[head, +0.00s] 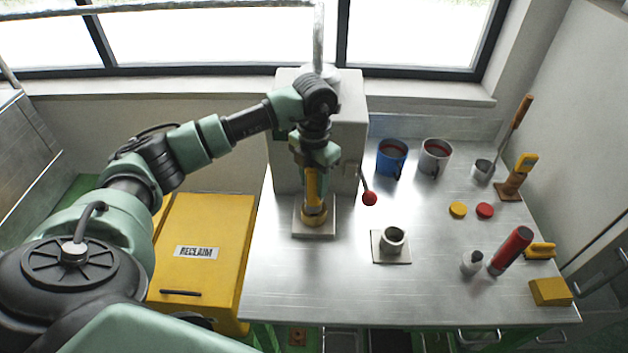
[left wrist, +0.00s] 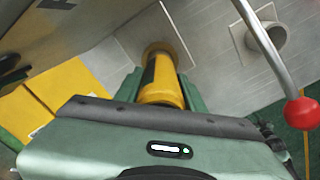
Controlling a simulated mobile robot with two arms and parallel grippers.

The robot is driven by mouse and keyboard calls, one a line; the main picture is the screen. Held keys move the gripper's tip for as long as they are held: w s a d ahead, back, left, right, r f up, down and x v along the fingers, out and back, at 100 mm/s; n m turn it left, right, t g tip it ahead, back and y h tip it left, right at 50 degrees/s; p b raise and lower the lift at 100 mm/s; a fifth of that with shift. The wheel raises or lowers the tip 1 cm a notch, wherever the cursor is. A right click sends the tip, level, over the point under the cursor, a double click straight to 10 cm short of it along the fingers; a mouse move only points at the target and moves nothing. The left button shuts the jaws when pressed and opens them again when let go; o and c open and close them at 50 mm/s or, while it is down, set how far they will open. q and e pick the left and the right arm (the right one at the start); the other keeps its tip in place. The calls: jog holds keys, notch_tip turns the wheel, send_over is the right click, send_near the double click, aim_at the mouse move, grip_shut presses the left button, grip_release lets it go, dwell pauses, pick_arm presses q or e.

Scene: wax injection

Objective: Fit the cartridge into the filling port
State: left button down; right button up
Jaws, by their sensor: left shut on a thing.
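A yellow cartridge (head: 312,187) stands roughly upright in front of the grey injection machine (head: 347,110). My left gripper (head: 314,164) is shut on its upper part. Its lower end meets a brass-coloured ring (head: 314,217), which looks like the filling port, on a pale square plate (head: 314,232). In the left wrist view the cartridge (left wrist: 166,75) runs from between the green fingers toward the ring (left wrist: 158,47). I cannot tell how deep it sits in the ring. My right gripper is not in view.
A lever with a red knob (head: 369,198) projects close right of the cartridge. A grey cup (head: 392,240) stands on its own plate. A red cylinder (head: 511,250), a blue mug (head: 391,158) and small tools occupy the right side. The table's front middle is clear.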

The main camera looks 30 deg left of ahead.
aim_at(314, 170)
pick_arm(q)
jog(key=shift+f+b, duration=1.35)
jog(key=shift+f, duration=0.5)
jog(key=c, duration=0.8)
grip_release()
jog(key=shift+o, duration=0.2)
jog(key=shift+r, duration=0.1)
jog(key=shift+r, duration=0.4)
notch_tip(314, 170, up, 7)
jog(key=shift+f+b, duration=0.1)
jog(key=shift+b, duration=0.9)
jog(key=shift+s, duration=0.1)
